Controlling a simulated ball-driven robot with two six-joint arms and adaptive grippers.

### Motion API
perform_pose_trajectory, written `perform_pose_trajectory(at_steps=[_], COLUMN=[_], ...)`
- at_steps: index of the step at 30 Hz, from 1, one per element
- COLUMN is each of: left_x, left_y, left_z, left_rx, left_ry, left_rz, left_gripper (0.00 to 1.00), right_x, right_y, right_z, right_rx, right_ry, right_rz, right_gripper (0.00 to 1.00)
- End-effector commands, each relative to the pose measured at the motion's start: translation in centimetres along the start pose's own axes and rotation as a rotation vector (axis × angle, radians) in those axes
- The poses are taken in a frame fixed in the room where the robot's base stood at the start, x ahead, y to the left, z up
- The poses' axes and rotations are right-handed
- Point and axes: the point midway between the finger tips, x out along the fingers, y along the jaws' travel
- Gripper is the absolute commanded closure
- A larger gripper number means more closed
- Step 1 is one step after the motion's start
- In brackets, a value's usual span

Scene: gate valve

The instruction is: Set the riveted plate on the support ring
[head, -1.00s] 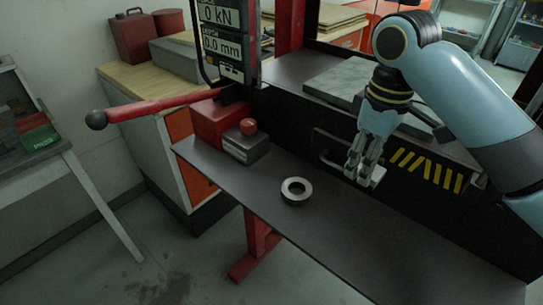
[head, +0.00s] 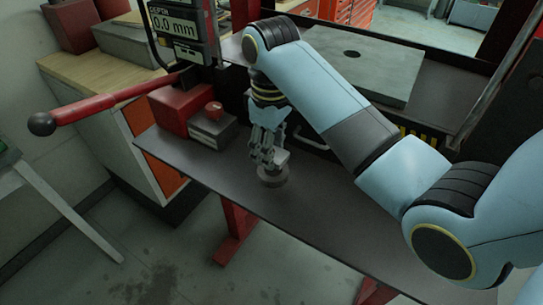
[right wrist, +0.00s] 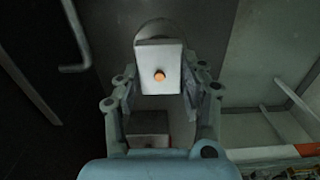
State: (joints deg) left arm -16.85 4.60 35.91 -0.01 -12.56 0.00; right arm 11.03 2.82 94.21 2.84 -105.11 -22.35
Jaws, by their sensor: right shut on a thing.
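My right gripper (head: 266,158) is shut on the riveted plate (head: 282,158), a small light plate, and holds it over the support ring. In the right wrist view the plate (right wrist: 158,88) is pale and rectangular with an orange rivet, between the fingers (right wrist: 160,90). The support ring (head: 272,177) is a short grey ring on the dark bench shelf, partly covered by the gripper and plate. Its rounded edge (right wrist: 154,27) shows beyond the plate in the right wrist view. I cannot tell whether the plate touches the ring. My left gripper is not in view.
A grey box with a red knob (head: 213,126) and a red block (head: 180,108) stand left on the shelf (head: 205,172). A red lever (head: 115,102) reaches out left. A grey slab (head: 365,62) lies behind my right arm. The shelf's front is clear.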

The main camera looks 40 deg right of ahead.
Motion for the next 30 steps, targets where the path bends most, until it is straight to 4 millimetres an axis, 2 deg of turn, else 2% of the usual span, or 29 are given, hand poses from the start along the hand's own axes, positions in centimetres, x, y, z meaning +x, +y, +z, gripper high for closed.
perform_pose_trajectory(at_steps=[3,6,17,18,23,30], left_x=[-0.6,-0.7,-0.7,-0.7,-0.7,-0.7], left_y=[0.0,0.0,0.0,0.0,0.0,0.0], left_z=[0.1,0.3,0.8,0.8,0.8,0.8], left_rx=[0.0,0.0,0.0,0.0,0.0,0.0], left_ry=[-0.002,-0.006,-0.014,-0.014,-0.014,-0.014], left_rz=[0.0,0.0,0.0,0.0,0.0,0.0], left_gripper=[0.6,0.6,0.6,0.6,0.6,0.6], right_x=[1.9,2.9,3.5,3.5,3.5,3.4], right_y=[-0.1,0.0,0.0,0.0,0.0,0.0], right_z=[0.2,0.2,0.1,0.1,0.1,0.1], right_rx=[0.0,0.001,0.001,0.001,0.001,0.001], right_ry=[-0.005,-0.004,-0.002,-0.002,-0.002,-0.002], right_rz=[-0.002,-0.002,-0.001,-0.001,-0.001,-0.001], right_gripper=[0.95,0.95,0.95,0.56,0.35,0.35])
